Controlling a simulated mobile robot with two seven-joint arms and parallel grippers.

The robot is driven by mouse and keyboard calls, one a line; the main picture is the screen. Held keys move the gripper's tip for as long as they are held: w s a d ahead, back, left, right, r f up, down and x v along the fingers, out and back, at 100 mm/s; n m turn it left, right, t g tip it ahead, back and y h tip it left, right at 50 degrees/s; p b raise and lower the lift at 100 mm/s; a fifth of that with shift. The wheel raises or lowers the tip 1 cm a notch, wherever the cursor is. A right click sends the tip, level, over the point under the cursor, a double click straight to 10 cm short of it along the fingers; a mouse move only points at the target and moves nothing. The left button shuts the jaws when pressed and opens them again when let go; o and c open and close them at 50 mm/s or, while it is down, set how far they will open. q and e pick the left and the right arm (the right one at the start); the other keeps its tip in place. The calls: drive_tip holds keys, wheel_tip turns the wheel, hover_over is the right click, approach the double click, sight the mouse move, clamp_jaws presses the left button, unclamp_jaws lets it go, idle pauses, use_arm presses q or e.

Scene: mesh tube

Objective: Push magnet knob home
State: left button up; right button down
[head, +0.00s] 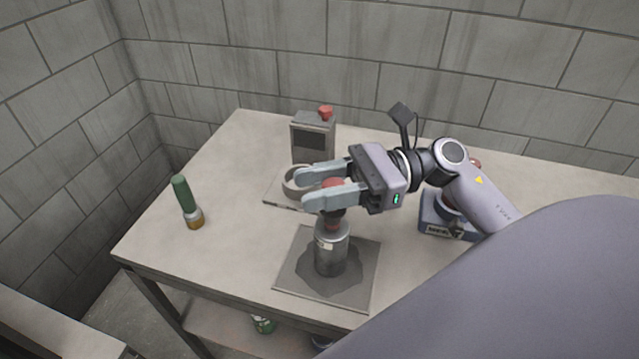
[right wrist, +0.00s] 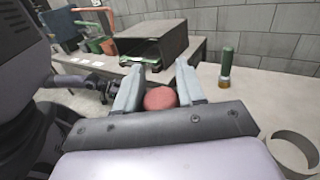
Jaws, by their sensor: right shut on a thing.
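The magnet knob (head: 333,185) is a reddish round knob on top of a metal cylinder (head: 331,248). The cylinder stands upright on a dark square plate (head: 362,268) with a darker stain around its foot. My right gripper (head: 308,188) reaches in from the right with its two pale fingers on either side of the knob, shut on it. In the right wrist view the knob (right wrist: 160,98) shows red between the fingers. How far the knob sits down in the cylinder is partly hidden by the near finger. My left gripper is not in view.
A grey box with a red knob (head: 313,138) stands behind the gripper. A ring (head: 292,184) lies beside the fingers. A green-handled tool (head: 184,200) stands at the left. A blue device (head: 440,217) sits under my right arm. The table's left front is clear.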

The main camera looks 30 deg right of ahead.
wheel_tip(320, 180, down, 4)
drive_tip(key=b, duration=0.3)
drive_tip(key=shift+r, duration=0.25)
drive_tip(key=shift+f+b, duration=0.45)
drive_tip(key=shift+b, duration=0.15)
drive_tip(key=shift+f, duration=0.1)
drive_tip(key=c, duration=0.7)
unclamp_jaws()
drive_tip(key=shift+c, duration=0.2)
